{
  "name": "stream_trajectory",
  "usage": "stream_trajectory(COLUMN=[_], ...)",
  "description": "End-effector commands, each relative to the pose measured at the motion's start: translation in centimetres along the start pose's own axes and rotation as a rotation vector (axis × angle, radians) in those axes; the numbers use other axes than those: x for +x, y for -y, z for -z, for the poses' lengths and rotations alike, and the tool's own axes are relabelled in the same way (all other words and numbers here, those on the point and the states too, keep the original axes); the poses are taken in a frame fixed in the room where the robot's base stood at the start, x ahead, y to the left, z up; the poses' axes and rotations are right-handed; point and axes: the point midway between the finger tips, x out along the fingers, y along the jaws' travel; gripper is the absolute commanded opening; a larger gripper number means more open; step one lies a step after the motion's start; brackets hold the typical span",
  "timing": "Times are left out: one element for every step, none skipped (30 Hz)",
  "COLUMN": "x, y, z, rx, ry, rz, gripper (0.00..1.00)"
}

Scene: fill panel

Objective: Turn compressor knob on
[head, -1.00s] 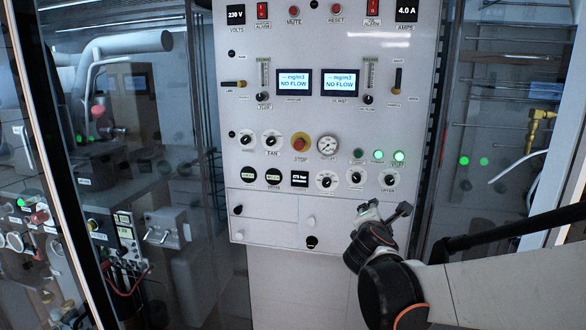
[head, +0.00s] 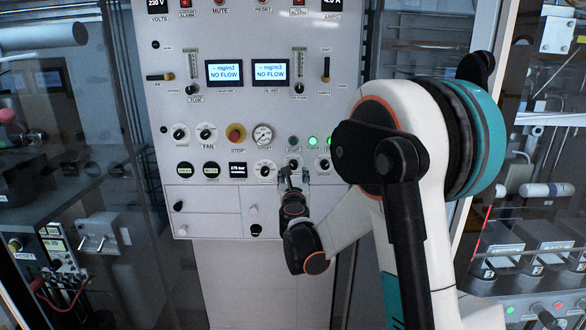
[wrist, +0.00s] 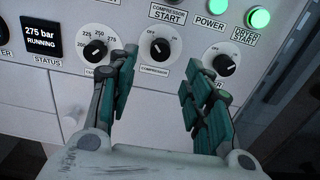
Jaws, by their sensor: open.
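The compressor knob (wrist: 160,52) is a black dial on a round white plate, labelled COMPRESSOR. Which mark it points to is too small to tell for sure. My gripper (wrist: 160,78) is open, with its teal-padded fingers on either side below the knob; they do not appear to grip it. In the head view, the compressor knob (head: 294,165) is the middle one of three in the lower row, partly hidden by my gripper (head: 290,180), which is just in front of it.
A numbered dial (wrist: 95,50) is close to the left finger, and the dryer knob (wrist: 222,64) is close to the right finger. The status display (wrist: 42,38) reads 275 bar, running. Green lamps POWER (wrist: 209,6) and DRYER START (wrist: 258,18) are lit. White drawers (head: 215,200) lie below.

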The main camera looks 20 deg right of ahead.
Motion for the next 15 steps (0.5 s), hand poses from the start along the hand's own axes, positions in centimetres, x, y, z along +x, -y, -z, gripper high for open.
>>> stream_trajectory(x=[1.1,1.7,2.5,3.1,3.6,4.3,4.8,5.3,5.9,6.3,6.6,7.0,7.3,7.5,7.8], y=[0.1,0.1,0.0,0.0,0.0,0.0,0.0,0.0,0.1,0.1,0.1,0.1,0.1,0.0,0.0], z=[0.0,0.0,0.0,0.0,0.0,0.0,0.0,0.0,0.0,0.0,0.0,0.0,0.0,0.0,0.0], rx=[0.0,0.001,0.001,0.001,0.001,0.001,0.001,0.002,0.002,0.002,0.002,0.002,0.002,0.002,0.002], ry=[0.0,0.0,0.0,0.0,0.0,0.0,0.0,0.0,0.0,0.0,0.0,0.0,0.0,0.0,0.0], rz=[0.002,0.002,0.001,0.001,0.0,0.0,0.0,0.001,0.001,0.001,0.001,0.001,0.001,0.001,0.001], gripper=[0.46,0.46,0.46,0.46,0.46,0.46,0.46,0.46,0.46,0.46,0.46,0.46,0.46,0.46,0.46])
